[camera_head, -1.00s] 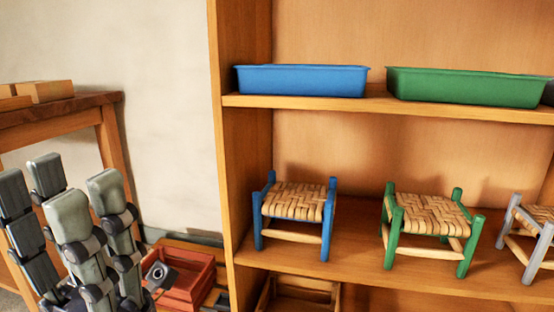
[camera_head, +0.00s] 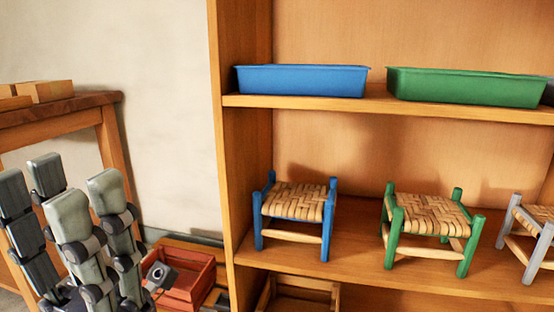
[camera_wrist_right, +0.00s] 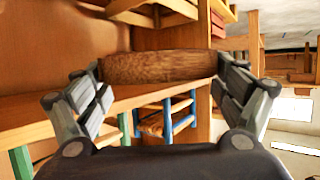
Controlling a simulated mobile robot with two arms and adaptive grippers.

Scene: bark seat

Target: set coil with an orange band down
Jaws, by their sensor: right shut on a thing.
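My right gripper (camera_wrist_right: 160,82) shows only in the right wrist view, shut on a brown, bark-textured coil (camera_wrist_right: 160,67) that spans the gap between its fingers. I cannot make out an orange band on the side I see. A shelf edge and small stools lie beyond the coil in that view. In the head view my left gripper (camera_head: 62,190) is at the lower left, its fingers pointing up and spread apart, with nothing between them. The coil and right gripper are not in the head view.
The upper shelf holds a blue tray (camera_head: 300,80) and a green tray (camera_head: 465,88). Below stand a blue stool (camera_head: 295,215), a green stool (camera_head: 430,230) and a grey stool (camera_head: 530,235). A red crate (camera_head: 185,280) lies low by the wall. A wooden table (camera_head: 60,110) stands left.

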